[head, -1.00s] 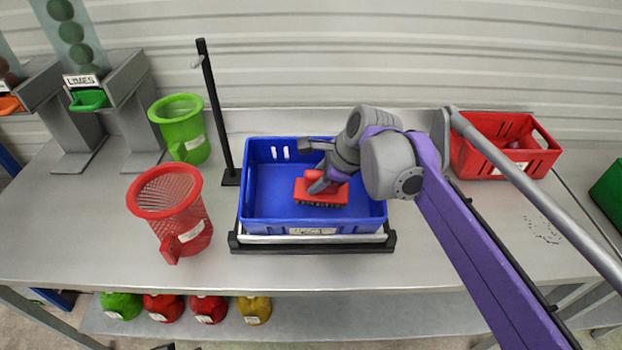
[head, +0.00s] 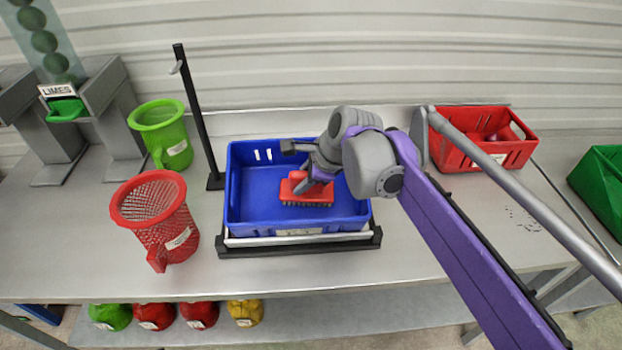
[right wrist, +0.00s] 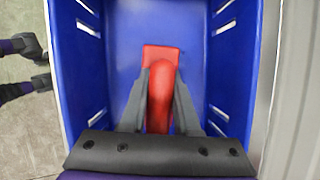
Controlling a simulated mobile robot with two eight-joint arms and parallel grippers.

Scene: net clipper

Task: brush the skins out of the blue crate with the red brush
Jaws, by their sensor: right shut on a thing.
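The blue crate (head: 238,212) stands on a low black-and-silver stand at the middle of the table. My right gripper (head: 312,180) is inside it, shut on the red brush (head: 297,191). The brush sits bristles down, low over the crate floor; I cannot tell whether the bristles touch it. In the right wrist view the fingers (right wrist: 160,95) clasp both sides of the red handle (right wrist: 161,88). I make out no skins on the visible crate floor; my arm hides its right part. Dark and purple parts at the right wrist view's left edge may be my left gripper (right wrist: 38,66).
A black post (head: 200,125) rises left of the crate. A red crate (head: 465,150) is at the back right, a green crate (head: 605,185) at the right edge. Dark specks (head: 524,219) dot the table.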

